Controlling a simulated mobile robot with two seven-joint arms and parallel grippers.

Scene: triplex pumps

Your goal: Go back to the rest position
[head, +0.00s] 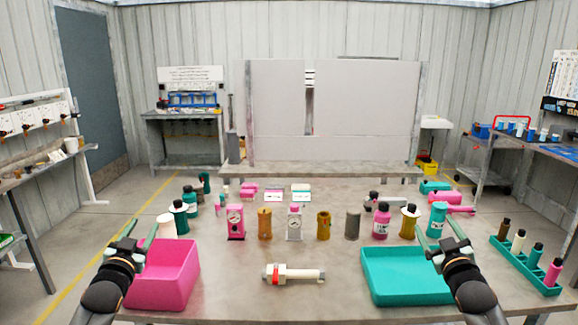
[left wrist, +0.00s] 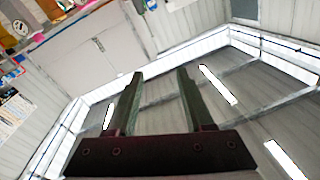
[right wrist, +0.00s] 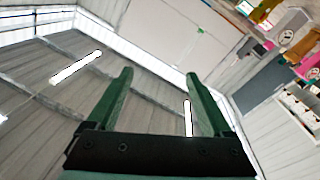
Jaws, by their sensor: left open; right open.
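My left gripper (head: 128,243) is raised above the pink bin (head: 170,285) at the left front of the table. It is open and empty; the left wrist view shows its two fingers (left wrist: 160,95) apart with nothing between them. My right gripper (head: 447,240) is raised by the right end of the teal tray (head: 390,280). It is open and empty; its fingers (right wrist: 160,100) are apart in the right wrist view. Both wrist views look toward the walls and ceiling. Neither gripper touches anything that I can see.
A white pump part with a red ring (head: 292,275) lies between the bins. Behind stand several bottles, cylinders and gauge blocks, such as a pink gauge block (head: 236,222). A green rack with bottles (head: 525,265) is at the right. Bare tabletop (head: 240,265) shows around the white part.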

